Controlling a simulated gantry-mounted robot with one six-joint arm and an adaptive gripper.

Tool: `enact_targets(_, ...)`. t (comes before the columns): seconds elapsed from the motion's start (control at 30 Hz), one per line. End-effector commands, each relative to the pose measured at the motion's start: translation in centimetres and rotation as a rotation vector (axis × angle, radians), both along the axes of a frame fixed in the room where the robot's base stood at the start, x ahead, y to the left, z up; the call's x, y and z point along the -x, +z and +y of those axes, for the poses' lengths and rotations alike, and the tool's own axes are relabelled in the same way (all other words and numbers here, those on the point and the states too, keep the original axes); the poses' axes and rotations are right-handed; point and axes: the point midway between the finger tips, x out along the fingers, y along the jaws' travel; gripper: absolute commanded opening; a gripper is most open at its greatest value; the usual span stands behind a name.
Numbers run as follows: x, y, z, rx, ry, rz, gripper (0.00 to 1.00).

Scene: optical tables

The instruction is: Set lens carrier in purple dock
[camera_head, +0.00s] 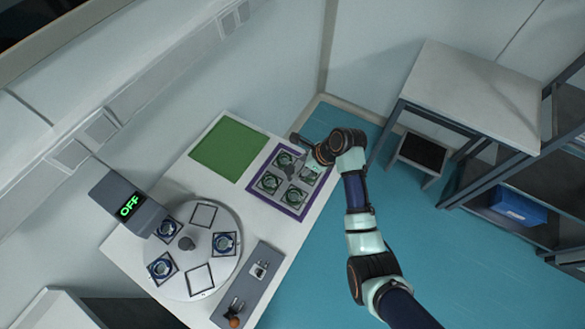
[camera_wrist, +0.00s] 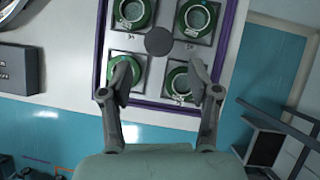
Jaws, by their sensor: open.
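The purple dock is a purple-edged square tray (camera_head: 272,204) on the white table, and it also shows in the wrist view (camera_wrist: 101,45). Several green-ringed lens carriers sit in it, including an upper-left one (camera_wrist: 131,12) and an upper-right one (camera_wrist: 197,18) in the wrist view. My gripper (camera_wrist: 160,76) is open and empty, above the near edge of the dock. Its left finger partly covers the lower-left carrier (camera_wrist: 119,63), and its right finger partly covers the lower-right carrier (camera_wrist: 178,82). I cannot tell its exact height above them.
A round white turntable (camera_head: 187,265) holds several dark square places, some with blue-ringed carriers (camera_head: 223,243). A box reading OFF (camera_head: 115,192) stands beside it. A green mat (camera_head: 229,148) lies bare at the back. A grey strip (camera_head: 246,291) bears small parts at the front.

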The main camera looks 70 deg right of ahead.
Motion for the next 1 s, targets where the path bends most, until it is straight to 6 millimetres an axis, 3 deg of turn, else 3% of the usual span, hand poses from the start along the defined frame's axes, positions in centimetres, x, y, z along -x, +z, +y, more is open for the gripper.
enact_targets(0.03,0.5,1.1,0.0,0.001,-0.002,0.0,0.61)
enact_targets(0.2,1.6,2.7,0.0,0.0,0.0,0.001,0.61)
enact_targets(0.77,1.3,3.0,0.3,0.014,0.023,0.001,0.61)
enact_targets(0.87,-1.7,4.2,2.6,0.152,0.214,-0.003,0.61)
enact_targets(0.97,-7.2,6.9,8.4,0.462,0.63,-0.014,0.61)
enact_targets(1.0,-9.5,8.6,11.7,0.627,0.835,-0.024,0.61)
